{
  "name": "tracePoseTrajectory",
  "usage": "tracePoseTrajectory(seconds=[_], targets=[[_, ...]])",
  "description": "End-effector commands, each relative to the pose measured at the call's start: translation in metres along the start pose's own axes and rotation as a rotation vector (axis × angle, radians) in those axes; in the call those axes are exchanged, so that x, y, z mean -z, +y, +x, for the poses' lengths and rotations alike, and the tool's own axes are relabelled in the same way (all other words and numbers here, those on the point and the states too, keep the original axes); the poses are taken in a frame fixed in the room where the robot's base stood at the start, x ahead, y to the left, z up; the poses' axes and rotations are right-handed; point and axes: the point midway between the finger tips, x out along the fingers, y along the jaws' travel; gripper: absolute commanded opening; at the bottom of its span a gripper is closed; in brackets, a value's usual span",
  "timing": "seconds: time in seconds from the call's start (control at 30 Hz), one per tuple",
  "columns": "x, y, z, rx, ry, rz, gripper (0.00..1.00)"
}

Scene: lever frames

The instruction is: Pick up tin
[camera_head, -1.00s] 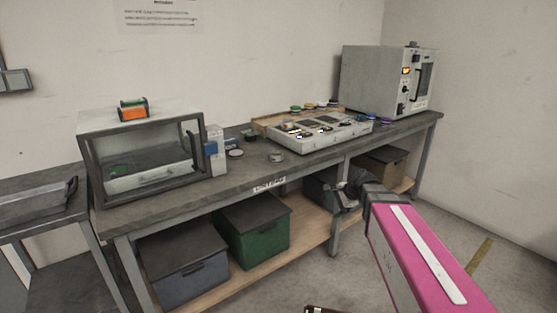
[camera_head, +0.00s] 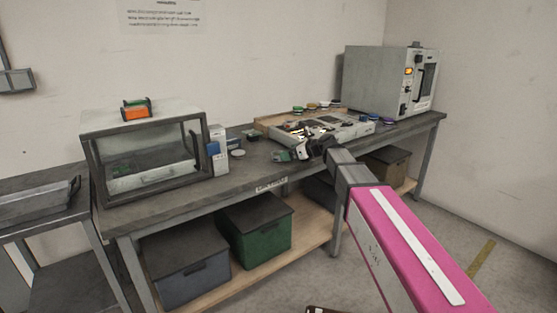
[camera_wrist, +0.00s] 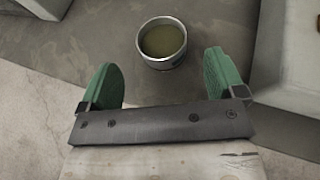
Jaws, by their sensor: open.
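The tin (camera_wrist: 163,43) is a small round open metal cup with a yellow-green inside. In the wrist view it stands upright on the grey bench top, ahead of my gripper and roughly centred between the fingers. My gripper (camera_wrist: 165,82) is open, with two green finger pads spread wide and nothing between them. The tin looks just beyond the fingertips and apart from them. In the head view my gripper (camera_head: 286,156) is at the front edge of the bench and hides most or all of the tin.
The workbench (camera_head: 245,180) carries a white tray unit (camera_head: 345,133) close right of my gripper. A glass-fronted case (camera_head: 150,165) and blue-white boxes (camera_head: 216,150) stand left. A grey oven (camera_head: 385,80) stands at the far right. Bins (camera_head: 255,225) sit on the lower shelf.

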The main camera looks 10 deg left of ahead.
Motion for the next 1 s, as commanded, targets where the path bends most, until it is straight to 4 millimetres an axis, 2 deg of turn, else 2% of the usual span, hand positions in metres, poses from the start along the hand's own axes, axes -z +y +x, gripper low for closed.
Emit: tracePoseTrajectory(seconds=[0.03, 0.27, 0.6, 0.83, 0.87, 1.0], targets=[[0.000, -0.001, 0.008, -0.002, 0.001, -0.001, 0.89], [0.000, -0.001, 0.022, 0.000, 0.001, -0.001, 0.89], [-0.001, -0.002, 0.064, 0.000, 0.001, -0.002, 0.89], [-0.001, -0.002, 0.065, 0.001, 0.001, -0.002, 0.89], [-0.001, -0.002, 0.065, 0.001, 0.001, -0.002, 0.82], [-0.001, -0.002, 0.065, 0.001, 0.001, -0.002, 0.37]])
